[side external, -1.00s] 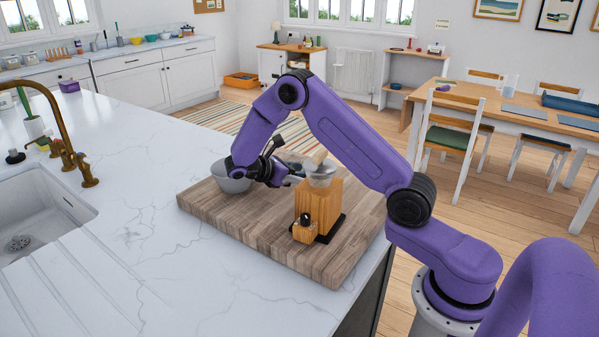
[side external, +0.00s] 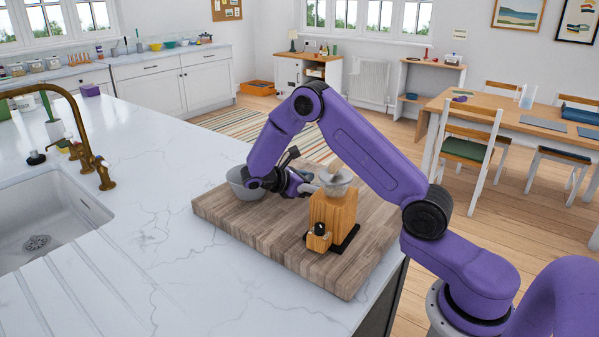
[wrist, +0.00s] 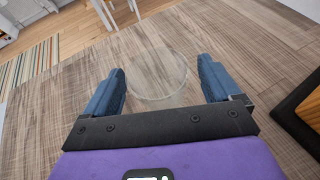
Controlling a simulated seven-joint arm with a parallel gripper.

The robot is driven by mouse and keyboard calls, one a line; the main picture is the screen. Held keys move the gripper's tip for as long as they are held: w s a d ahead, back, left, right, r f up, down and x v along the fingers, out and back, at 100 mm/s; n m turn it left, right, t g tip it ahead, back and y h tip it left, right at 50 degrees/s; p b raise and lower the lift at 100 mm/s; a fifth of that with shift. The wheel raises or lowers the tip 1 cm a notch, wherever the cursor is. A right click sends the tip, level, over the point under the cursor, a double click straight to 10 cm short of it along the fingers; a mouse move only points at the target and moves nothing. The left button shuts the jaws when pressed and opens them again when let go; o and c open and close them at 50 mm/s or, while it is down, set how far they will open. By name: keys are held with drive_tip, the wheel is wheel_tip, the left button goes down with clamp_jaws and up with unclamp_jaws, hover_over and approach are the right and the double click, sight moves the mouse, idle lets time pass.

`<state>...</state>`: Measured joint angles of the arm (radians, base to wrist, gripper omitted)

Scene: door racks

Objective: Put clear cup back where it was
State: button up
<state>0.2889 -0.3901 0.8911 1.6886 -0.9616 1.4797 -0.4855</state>
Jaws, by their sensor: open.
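The clear cup (wrist: 157,74) shows in the wrist view as a round, see-through outline over the wooden board. It lies between the two blue fingers of my gripper (wrist: 160,82), with a gap visible on each side. My gripper is open. In the side view my gripper (side external: 300,184) is low over the board, between the grey bowl and the wooden grinder. The cup cannot be made out clearly there, being hidden by the gripper and grinder.
The wooden board (side external: 262,232) lies on the white counter. A grey bowl (side external: 239,187) stands left of my gripper, and a wooden grinder (side external: 331,218) with a clear funnel top (side external: 336,184) stands to the right, close by. The board's front part is clear.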

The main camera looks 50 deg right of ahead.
wheel_tip(320, 180, up, 8)
drive_tip(key=w+a+r+n+t, duration=0.2)
drive_tip(key=w+r+n+t, duration=0.3)
drive_tip(key=w+n+t, duration=0.6)
drive_tip(key=s+a+n+t+y, duration=0.2)
drive_tip(key=a+n+t+y, duration=0.1)
drive_tip(key=a+n+y, duration=0.2)
drive_tip(key=s+a+n+t+y, duration=0.3)
drive_tip(key=a+n+y, duration=0.3)
drive_tip(key=a, duration=0.3)
drive_tip(key=shift+s+a+f+t+y, duration=0.2)
drive_tip(key=shift+s+a+t+y, duration=0.1)
drive_tip(key=shift+t+y, duration=0.5)
